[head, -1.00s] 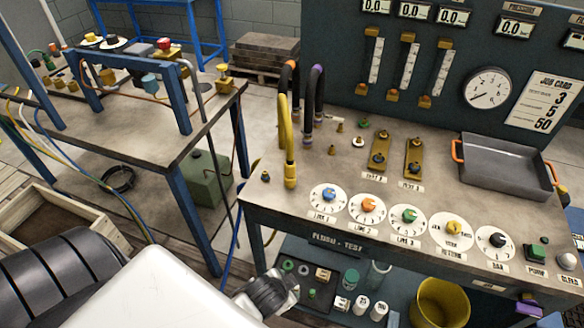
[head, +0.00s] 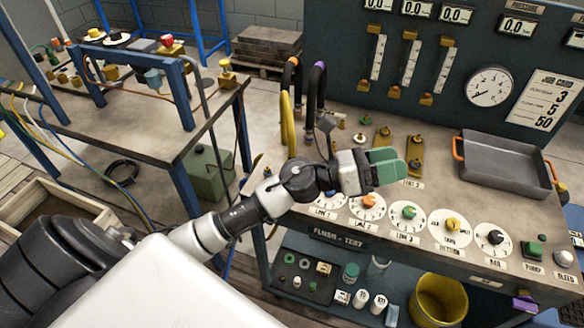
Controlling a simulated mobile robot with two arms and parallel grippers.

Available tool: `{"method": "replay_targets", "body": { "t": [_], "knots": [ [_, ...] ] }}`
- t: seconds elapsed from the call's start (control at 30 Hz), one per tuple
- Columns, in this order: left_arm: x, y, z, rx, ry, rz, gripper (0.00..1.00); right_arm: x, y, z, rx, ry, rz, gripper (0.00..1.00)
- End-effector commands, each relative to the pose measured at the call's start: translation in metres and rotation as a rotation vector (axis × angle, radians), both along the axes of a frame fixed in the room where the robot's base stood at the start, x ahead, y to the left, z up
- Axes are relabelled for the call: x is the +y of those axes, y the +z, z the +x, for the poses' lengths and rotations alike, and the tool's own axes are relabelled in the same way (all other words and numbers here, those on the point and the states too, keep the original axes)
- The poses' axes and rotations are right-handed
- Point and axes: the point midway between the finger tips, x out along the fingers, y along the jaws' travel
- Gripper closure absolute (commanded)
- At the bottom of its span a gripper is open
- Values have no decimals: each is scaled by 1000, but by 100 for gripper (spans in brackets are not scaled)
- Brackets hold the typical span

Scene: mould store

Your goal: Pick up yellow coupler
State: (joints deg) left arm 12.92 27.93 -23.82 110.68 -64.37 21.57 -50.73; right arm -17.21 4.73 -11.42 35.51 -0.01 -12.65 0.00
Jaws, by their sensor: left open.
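The yellow hose (head: 287,125) hangs down at the left rear of the flush-test bench. The yellow coupler at its lower end is hidden behind my left wrist. My left gripper (head: 389,168), with green fingers, reaches across the bench from the left. It is open, with nothing visible between its fingers. It is above the bench, right of the yellow hose and in front of the brass test blocks. My right gripper is not in view.
Dials, including a green-knobbed one (head: 409,213), line the bench front. A grey tray (head: 506,168) with orange handles stands at the right. Dark hoses with orange and purple bands (head: 318,95) hang near the yellow one. A yellow bucket (head: 440,299) stands below.

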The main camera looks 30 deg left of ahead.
Motion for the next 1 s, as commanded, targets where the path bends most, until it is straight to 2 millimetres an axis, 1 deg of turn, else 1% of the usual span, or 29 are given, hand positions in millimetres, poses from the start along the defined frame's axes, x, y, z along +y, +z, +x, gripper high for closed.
{"method": "replay_targets", "body": {
  "t": [0.03, 0.07, 0.1, 0.17, 0.2, 0.27, 0.3, 0.33, 0.37, 0.4, 0.5, 0.6, 0.7, 0.77, 1.0],
  "knots": [
    [-6, -3, 1, -128, -80, 199, 42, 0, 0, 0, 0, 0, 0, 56],
    [-8, -9, 1, -197, -130, 318, 42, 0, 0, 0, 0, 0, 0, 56],
    [-8, -18, 1, -284, -199, 477, 42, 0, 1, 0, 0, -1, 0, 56],
    [1, -35, 4, -397, -306, 717, 42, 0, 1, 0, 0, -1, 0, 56],
    [13, -45, 7, -458, -379, 875, 42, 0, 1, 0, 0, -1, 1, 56],
    [38, -60, 13, -526, -494, 1105, 42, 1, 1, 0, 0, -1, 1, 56],
    [59, -67, 18, -552, -571, 1249, 42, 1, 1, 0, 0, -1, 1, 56],
    [76, -70, 21, -563, -628, 1348, 42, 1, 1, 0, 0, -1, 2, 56],
    [93, -72, 24, -565, -684, 1441, 42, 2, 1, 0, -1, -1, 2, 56],
    [116, -73, 27, -557, -756, 1553, 42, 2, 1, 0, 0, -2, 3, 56],
    [168, -67, 30, -503, -914, 1763, 42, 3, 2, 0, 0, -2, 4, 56],
    [205, -56, 29, -435, -1027, 1885, 42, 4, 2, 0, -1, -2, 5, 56],
    [224, -51, 27, -386, -1091, 1942, 42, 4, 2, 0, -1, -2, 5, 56],
    [229, -54, 26, -370, -1110, 1954, 42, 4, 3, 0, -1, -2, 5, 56],
    [229, -90, 25, -367, -1116, 1954, 42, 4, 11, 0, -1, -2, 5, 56]
  ]
}}
